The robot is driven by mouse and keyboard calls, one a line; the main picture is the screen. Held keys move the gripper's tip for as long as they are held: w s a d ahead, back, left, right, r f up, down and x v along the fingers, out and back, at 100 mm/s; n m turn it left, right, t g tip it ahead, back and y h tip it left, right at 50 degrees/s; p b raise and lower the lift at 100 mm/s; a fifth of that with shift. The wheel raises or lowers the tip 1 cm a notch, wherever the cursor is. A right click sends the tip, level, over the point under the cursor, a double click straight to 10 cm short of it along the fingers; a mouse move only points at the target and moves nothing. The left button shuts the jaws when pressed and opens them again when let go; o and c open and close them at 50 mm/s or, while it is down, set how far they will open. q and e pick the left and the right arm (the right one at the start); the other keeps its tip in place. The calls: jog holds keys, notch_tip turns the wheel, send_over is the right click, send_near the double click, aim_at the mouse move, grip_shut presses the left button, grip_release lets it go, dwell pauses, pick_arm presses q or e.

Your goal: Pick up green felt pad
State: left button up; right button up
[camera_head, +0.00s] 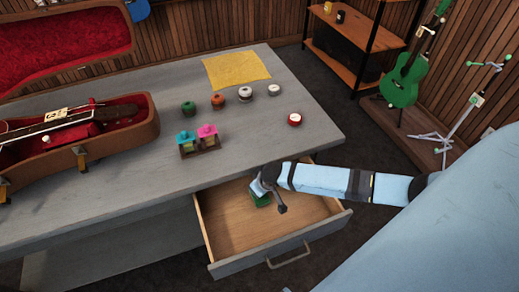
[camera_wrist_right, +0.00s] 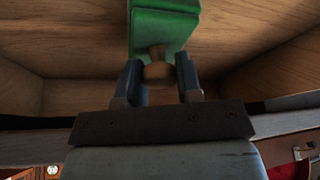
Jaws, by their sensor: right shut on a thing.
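The green felt pad (camera_head: 262,201) is in the open drawer (camera_head: 225,228), partly hidden behind my right gripper (camera_head: 268,191). In the right wrist view the green felt pad (camera_wrist_right: 163,28) shows as a green block with a small brown knob. There the two fingers of my right gripper (camera_wrist_right: 158,78) are shut on the knob, one on each side. I cannot tell whether the pad touches the drawer floor. My left gripper is not in view.
The grey table (camera_head: 190,90) holds an open ukulele case (camera_head: 142,132), a yellow cloth (camera_head: 236,68), several small round tins and a dark holder (camera_head: 200,150) with pink and teal items. The drawer's walls surround my right gripper. A green ukulele (camera_head: 402,80) stands at the right.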

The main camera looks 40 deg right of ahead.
notch_tip(320, 180, up, 6)
jog(key=shift+f, duration=0.1)
jog(key=s+a, duration=0.3)
jog(key=a, duration=0.5)
jog(key=s+a+b, duration=0.1)
jog(key=s+a, duration=0.3)
jog(key=a, duration=0.4)
jog(key=shift+a, duration=0.35)
